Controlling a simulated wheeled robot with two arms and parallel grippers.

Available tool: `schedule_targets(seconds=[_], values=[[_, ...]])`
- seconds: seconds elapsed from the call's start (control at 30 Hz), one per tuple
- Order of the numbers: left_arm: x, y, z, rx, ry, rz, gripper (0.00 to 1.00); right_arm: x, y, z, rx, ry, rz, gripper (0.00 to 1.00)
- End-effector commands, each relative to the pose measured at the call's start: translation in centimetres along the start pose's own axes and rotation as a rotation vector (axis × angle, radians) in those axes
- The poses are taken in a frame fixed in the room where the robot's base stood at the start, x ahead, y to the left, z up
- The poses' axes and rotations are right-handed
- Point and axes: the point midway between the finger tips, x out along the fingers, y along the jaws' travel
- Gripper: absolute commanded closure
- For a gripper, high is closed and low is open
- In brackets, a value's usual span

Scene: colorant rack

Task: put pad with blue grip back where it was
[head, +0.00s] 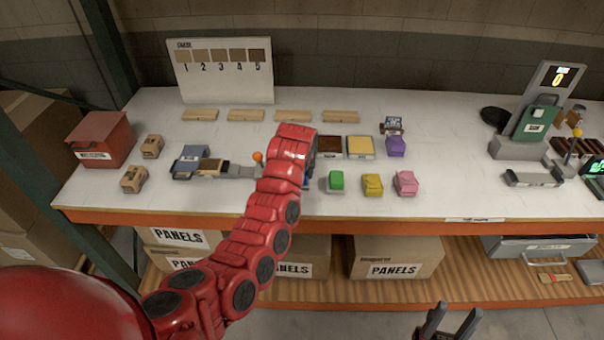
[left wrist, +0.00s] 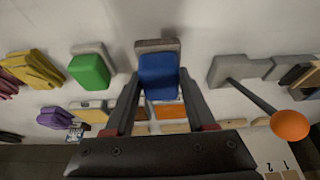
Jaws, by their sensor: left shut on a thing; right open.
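The pad with the blue grip (left wrist: 158,76) is between the fingers of my left gripper (left wrist: 157,88) in the left wrist view. The left gripper is shut on the blue grip, and a grey-brown pad edge shows beyond it. In the head view my red left arm hides most of this pad; only a sliver of blue (head: 308,181) shows beside the arm. I cannot tell whether the pad touches the table. To its right in the head view stand pads with green (head: 336,181), yellow (head: 372,184) and pink (head: 405,183) grips. My right gripper (head: 447,326) is open and empty, low in front of the table.
A purple-grip pad (head: 396,146) stands behind the row, beside brown (head: 330,146) and yellow (head: 360,146) trays. A lever with an orange knob (head: 258,157) stands left of my arm. A red box (head: 101,139) is at the left. The table (head: 450,190) right of the pink pad is clear.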

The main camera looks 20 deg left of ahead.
Motion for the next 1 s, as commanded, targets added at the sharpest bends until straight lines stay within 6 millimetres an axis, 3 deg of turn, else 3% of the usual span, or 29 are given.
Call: schedule_targets(seconds=[0.33, 0.47, 0.7, 1.0], values=[[0.9, 0.3, -2.0, 0.001, -0.001, 0.000, 0.89, 0.8, 0.0, -0.1, 0.000, 0.000, 0.000, 0.50], [1.2, 0.3, -1.9, 0.000, -0.001, 0.001, 0.89, 1.2, 0.1, -0.2, 0.000, 0.000, 0.000, 0.50], [3.5, 0.2, -0.9, 0.002, -0.005, -0.002, 0.89, 2.9, 0.1, -0.5, 0.000, 0.000, 0.000, 0.50], [4.3, 0.3, -0.6, 0.000, -0.001, 0.000, 0.89, 2.9, 0.1, -0.5, 0.000, 0.000, 0.000, 0.50]])
